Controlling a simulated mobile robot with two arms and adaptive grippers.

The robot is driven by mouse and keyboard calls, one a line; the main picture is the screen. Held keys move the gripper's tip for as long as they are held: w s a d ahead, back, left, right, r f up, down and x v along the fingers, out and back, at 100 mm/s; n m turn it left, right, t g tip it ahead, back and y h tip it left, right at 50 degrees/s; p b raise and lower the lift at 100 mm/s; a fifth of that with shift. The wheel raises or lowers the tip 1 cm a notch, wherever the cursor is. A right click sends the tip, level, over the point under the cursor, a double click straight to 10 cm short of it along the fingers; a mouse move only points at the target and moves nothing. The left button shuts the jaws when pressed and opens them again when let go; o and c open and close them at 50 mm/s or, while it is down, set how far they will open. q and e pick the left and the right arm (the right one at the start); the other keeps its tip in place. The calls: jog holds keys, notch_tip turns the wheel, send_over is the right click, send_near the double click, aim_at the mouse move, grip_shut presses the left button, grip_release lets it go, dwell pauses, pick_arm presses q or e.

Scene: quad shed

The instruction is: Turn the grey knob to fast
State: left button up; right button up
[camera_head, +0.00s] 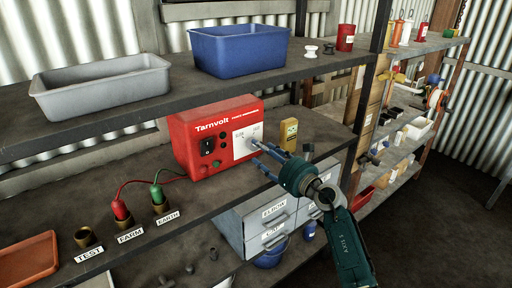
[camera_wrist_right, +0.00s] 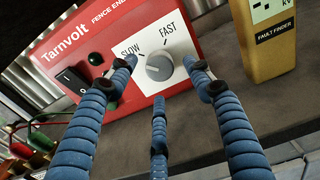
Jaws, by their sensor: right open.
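The red Tarnvolt fence energiser (camera_head: 208,150) stands on the middle shelf. In the right wrist view its grey knob (camera_wrist_right: 159,67) sits on a white plate marked SLOW on the left and FAST on the right. The knob's white mark appears to point up and left, towards SLOW. My right gripper (camera_head: 264,153) is in front of the knob with its blue fingers spread. In the wrist view the right gripper (camera_wrist_right: 163,85) is open, with fingertips around the knob's picture and a gap to it; contact is not visible. My left gripper is out of view.
A yellow fault finder (camera_head: 289,134) stands just right of the energiser. Red and green plugs (camera_head: 120,211) with cables sit in sockets at left. A blue bin (camera_head: 238,48) and grey tray (camera_head: 100,86) stand on the shelf above. Grey drawers (camera_head: 270,215) are below.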

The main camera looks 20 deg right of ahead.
aim_at(256, 147)
jog(key=x, duration=0.2)
jog(key=shift+w, duration=0.3)
jog(key=shift+w+a, duration=0.3)
jog(key=shift+w, duration=0.25)
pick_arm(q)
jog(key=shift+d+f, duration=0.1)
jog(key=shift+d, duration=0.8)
pick_arm(e)
jog(key=c, duration=1.1)
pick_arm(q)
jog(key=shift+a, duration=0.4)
pick_arm(e)
jog(key=shift+c, duration=0.2)
